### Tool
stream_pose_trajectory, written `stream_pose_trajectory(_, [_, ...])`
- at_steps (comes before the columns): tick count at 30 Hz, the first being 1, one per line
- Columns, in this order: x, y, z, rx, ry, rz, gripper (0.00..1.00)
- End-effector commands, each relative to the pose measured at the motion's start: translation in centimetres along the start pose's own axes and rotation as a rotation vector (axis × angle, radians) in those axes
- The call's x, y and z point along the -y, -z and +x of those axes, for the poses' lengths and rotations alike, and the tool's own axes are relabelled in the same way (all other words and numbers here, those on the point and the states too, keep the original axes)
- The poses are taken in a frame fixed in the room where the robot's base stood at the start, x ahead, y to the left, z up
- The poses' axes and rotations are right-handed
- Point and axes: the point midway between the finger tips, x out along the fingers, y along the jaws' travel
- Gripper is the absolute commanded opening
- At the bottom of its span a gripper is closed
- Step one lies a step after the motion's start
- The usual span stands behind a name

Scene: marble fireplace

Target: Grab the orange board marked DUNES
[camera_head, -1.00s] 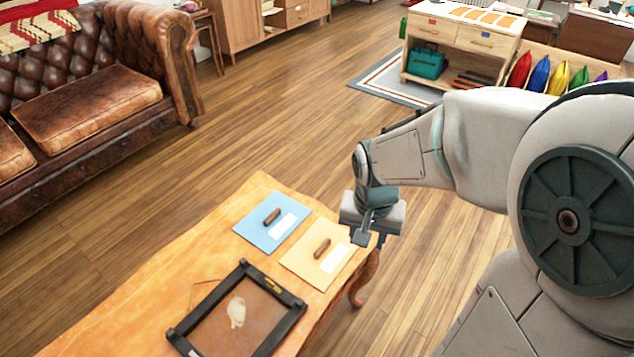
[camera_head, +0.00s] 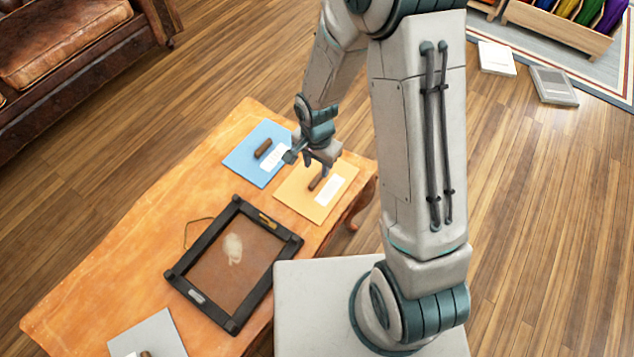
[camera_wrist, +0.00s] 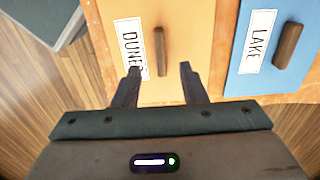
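The orange board marked DUNES (camera_head: 301,203) lies flat on the wooden table. It has a brown handle and a white label, and it also shows in the wrist view (camera_wrist: 190,35). My gripper (camera_head: 313,165) is over this board. In the wrist view my gripper (camera_wrist: 159,68) has its two fingers apart, with the brown handle (camera_wrist: 160,50) of the DUNES board in line with the gap between them. Nothing is held. Whether the fingertips are level with the handle I cannot tell.
The blue board marked LAKE (camera_head: 245,162) lies close beside it, also with a handle (camera_wrist: 287,45). A black-framed picture (camera_head: 217,285) and a grey board (camera_head: 160,335) lie on the wooden table (camera_head: 110,270). A leather sofa (camera_head: 70,50) stands at the left.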

Motion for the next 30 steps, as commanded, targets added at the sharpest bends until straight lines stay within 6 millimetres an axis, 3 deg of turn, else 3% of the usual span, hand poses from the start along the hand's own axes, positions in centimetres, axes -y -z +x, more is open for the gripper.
stream_pose_trajectory(7, [0.0,0.0,2.1,0.001,-0.001,-0.003,0.38])
stream_pose_trajectory(15, [0.1,0.3,5.8,0.0,-0.001,-0.005,0.38])
stream_pose_trajectory(24, [0.1,0.3,6.3,-0.001,0.0,-0.004,0.38])
stream_pose_trajectory(25, [0.1,0.3,6.3,-0.001,0.0,-0.004,0.35])
stream_pose_trajectory(29, [0.1,0.3,6.2,-0.001,0.0,-0.004,0.0])
stream_pose_trajectory(30, [0.1,0.3,6.2,-0.001,0.0,-0.004,0.0])
